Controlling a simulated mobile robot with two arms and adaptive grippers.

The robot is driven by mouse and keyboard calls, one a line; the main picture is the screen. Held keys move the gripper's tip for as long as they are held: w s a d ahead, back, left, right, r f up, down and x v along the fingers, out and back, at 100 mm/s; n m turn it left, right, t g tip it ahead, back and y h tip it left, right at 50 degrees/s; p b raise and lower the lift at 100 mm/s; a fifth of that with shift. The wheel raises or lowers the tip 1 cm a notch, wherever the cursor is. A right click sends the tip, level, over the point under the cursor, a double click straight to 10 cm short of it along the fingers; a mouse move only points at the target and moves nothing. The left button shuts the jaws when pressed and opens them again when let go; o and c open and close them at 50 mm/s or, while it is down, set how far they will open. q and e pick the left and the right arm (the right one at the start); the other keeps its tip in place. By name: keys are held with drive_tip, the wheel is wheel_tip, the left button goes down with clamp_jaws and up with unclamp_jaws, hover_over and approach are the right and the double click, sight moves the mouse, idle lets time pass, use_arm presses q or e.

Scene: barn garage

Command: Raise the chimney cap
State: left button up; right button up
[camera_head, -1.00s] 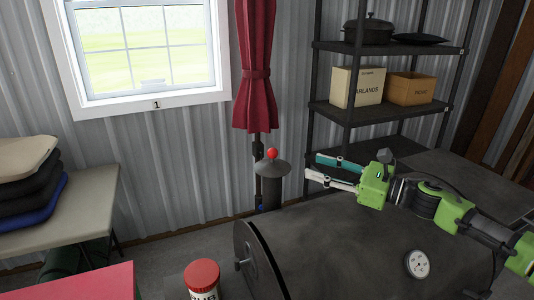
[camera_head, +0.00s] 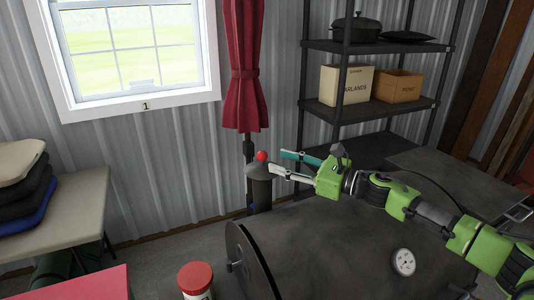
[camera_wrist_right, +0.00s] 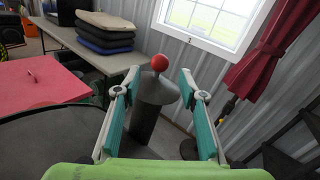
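The chimney cap (camera_head: 257,173) is a dark disc with a red ball knob on top. It sits on the dark chimney pipe (camera_head: 262,195) at the far left end of the smoker (camera_head: 335,235). My right gripper (camera_head: 277,161) is open, with its fingertips close to the red knob in the head view. In the right wrist view the cap (camera_wrist_right: 157,91) and its red knob (camera_wrist_right: 159,62) show between the two spread fingers (camera_wrist_right: 160,78). Contact between fingers and cap cannot be made out. My left gripper is not in view.
A red curtain (camera_head: 243,75) hangs behind the chimney. A black shelf (camera_head: 375,113) with boxes and a pot stands behind my right arm. A table with cushions (camera_head: 75,215) is at the left.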

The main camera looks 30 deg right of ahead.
sight(262, 161)
drive_tip(key=p+x, duration=0.2)
drive_tip(key=x, duration=0.2)
drive_tip(key=shift+w+a+r, duration=0.1)
drive_tip(key=shift+w+r, duration=0.05)
drive_tip(key=shift+w, duration=0.05)
drive_tip(key=shift+w+a+f+p, duration=0.2)
drive_tip(key=shift+w+a+p, duration=0.15)
drive_tip(key=shift+w, duration=0.15)
